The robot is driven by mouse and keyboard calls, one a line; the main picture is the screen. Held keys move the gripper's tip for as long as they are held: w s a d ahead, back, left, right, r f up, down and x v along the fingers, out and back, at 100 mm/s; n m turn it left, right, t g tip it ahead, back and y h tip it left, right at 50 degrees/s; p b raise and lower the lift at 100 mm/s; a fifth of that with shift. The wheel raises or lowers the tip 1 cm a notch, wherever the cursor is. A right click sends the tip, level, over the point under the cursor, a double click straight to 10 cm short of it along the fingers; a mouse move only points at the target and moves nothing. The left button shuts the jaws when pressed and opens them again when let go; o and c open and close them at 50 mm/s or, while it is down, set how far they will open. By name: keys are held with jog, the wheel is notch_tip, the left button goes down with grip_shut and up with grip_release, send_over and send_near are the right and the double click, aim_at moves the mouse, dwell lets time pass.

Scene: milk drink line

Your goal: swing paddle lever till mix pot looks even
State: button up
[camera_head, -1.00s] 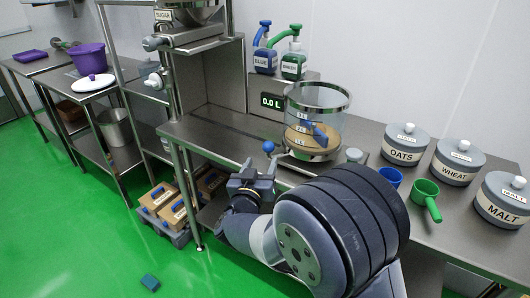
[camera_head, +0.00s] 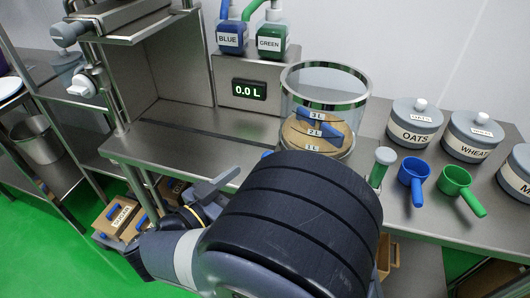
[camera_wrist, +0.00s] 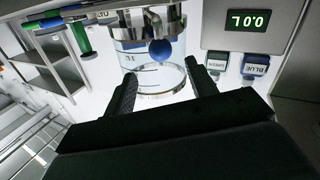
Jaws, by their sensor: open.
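The mix pot (camera_head: 327,88) is a clear cylinder with a metal rim and 1 L to 3 L marks, standing on the steel counter. Its contents (camera_head: 332,146) look brown, with a blue paddle (camera_head: 312,128) in them. The lever's round blue knob (camera_wrist: 160,50) shows in the wrist view, in line with the gap between my fingertips and beyond them. In the head view my arm hides most of the lever. My gripper (camera_wrist: 161,72) is open and empty, pointing toward the pot. In the head view one grey finger (camera_head: 215,186) shows over the counter's front edge.
A display (camera_head: 249,90) reads 0.0 L, below blue (camera_head: 231,37) and green (camera_head: 272,40) pump bottles. A blue cup (camera_head: 412,172), a green cup (camera_head: 455,181) and lidded oats (camera_head: 414,122) and wheat (camera_head: 470,135) pots stand right. The counter (camera_head: 190,134) left of the pot is clear.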

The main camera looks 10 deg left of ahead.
jog(key=x, duration=0.9)
grip_shut()
dwell(0.4)
